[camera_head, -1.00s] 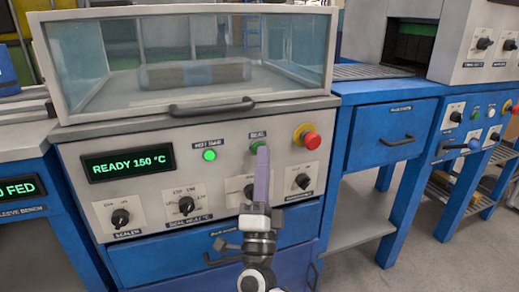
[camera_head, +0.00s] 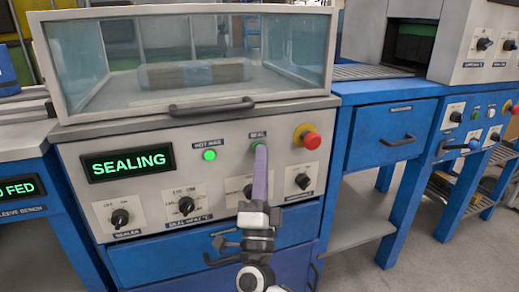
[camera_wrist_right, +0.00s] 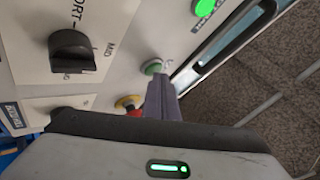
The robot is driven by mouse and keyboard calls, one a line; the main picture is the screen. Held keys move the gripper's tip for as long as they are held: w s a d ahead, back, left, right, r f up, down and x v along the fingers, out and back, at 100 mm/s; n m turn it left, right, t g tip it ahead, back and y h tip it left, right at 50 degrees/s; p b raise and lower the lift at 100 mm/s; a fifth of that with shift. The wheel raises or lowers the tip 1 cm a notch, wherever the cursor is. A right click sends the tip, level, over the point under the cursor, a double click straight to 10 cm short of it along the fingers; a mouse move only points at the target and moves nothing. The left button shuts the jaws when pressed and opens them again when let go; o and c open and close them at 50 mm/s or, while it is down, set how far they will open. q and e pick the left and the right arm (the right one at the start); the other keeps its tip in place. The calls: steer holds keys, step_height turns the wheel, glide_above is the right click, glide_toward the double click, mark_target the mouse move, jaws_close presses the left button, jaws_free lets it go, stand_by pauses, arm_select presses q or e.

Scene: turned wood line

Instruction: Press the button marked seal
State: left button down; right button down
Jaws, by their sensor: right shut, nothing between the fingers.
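The green button under the "SEAL" label (camera_head: 257,134) is on the sealer's front panel (camera_head: 150,150), right of the lit "HOT BAR" lamp (camera_head: 209,155). My right gripper (camera_head: 260,149) is shut and empty, its purple-grey fingers pointing up at the button. The fingertips cover most of the button in the head view and look to be touching it. In the right wrist view the green button (camera_wrist_right: 152,67) shows just at the tips of the fingers (camera_wrist_right: 161,98). The display (camera_head: 129,162) reads "SEALING". My left gripper is not in view.
A red emergency-type knob (camera_head: 311,140) sits just right of the button. Rotary dials, such as one at the panel's left (camera_head: 120,217), line the lower panel. The clear hood (camera_head: 190,60) with its handle (camera_head: 212,107) is down above. A blue drawer bench (camera_head: 390,135) stands to the right.

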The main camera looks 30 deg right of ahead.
steer(key=shift+s, duration=0.15)
steer(key=shift+s+a+p, duration=0.2)
steer(key=shift+s+p, duration=0.15)
steer(key=shift+s, duration=0.3)
steer(key=s+p, duration=0.1)
steer(key=s, duration=0.1)
steer(key=s+a+p, duration=0.1)
steer(key=s, duration=0.1)
steer(key=shift+s+a, duration=0.1)
steer(key=shift+s, duration=0.3)
stand_by(0.6)
